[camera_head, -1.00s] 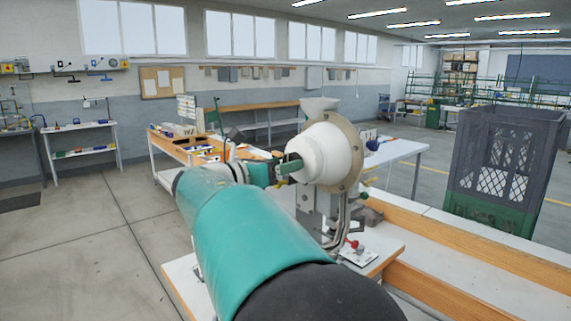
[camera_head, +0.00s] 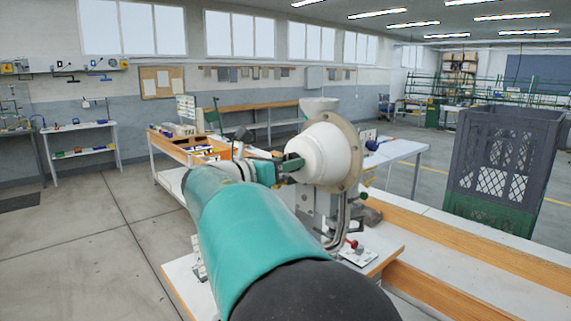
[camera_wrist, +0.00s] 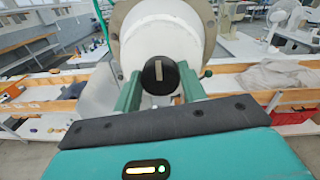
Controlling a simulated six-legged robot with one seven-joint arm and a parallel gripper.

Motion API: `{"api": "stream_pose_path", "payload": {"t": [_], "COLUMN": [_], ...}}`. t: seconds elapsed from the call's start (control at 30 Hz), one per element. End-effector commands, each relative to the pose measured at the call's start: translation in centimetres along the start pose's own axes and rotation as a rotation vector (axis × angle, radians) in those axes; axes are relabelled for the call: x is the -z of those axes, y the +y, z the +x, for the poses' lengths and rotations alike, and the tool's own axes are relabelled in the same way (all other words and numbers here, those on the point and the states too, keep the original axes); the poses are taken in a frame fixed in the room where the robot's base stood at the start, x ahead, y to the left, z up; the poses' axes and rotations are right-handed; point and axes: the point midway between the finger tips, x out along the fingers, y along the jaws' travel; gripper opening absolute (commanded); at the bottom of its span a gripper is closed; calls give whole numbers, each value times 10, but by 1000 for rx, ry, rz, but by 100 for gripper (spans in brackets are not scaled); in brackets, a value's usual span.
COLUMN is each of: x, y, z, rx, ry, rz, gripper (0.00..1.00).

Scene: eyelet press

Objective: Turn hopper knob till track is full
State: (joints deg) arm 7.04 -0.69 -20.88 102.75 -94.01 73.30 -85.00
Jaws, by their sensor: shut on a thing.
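The hopper is a white rounded drum with a tan flange (camera_head: 325,155), mounted on a grey press; it fills the top middle of the wrist view (camera_wrist: 162,35). The hopper knob (camera_wrist: 159,77) is black with a pale stripe that stands near vertical in the wrist view. My gripper (camera_wrist: 160,84) has its green fingers closed on either side of the knob. In the head view my gripper (camera_head: 291,163) reaches the drum's left face, and the knob is hidden there. Curved metal rails, apparently the track (camera_head: 342,218), run down below the hopper; how full they are cannot be seen.
The press stands on a white bench top with a wooden edge (camera_head: 375,265), holding a red-knobbed lever (camera_head: 352,244). A dark crate (camera_head: 505,165) stands to the right. A table with small parts (camera_head: 200,150) lies behind left. Open floor (camera_head: 90,235) is at left.

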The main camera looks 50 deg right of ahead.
Motion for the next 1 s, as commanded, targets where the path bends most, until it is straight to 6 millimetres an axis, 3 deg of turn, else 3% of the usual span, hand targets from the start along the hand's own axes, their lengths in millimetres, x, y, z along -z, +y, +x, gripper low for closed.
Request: {"api": "stream_pose_path", "payload": {"t": [0.37,1.0], "x": [1,2], "y": [0,-1], "z": [0,-1], "rx": [1,5], "ry": [-6,-27], "rz": [206,805], "gripper": [18,18]}}
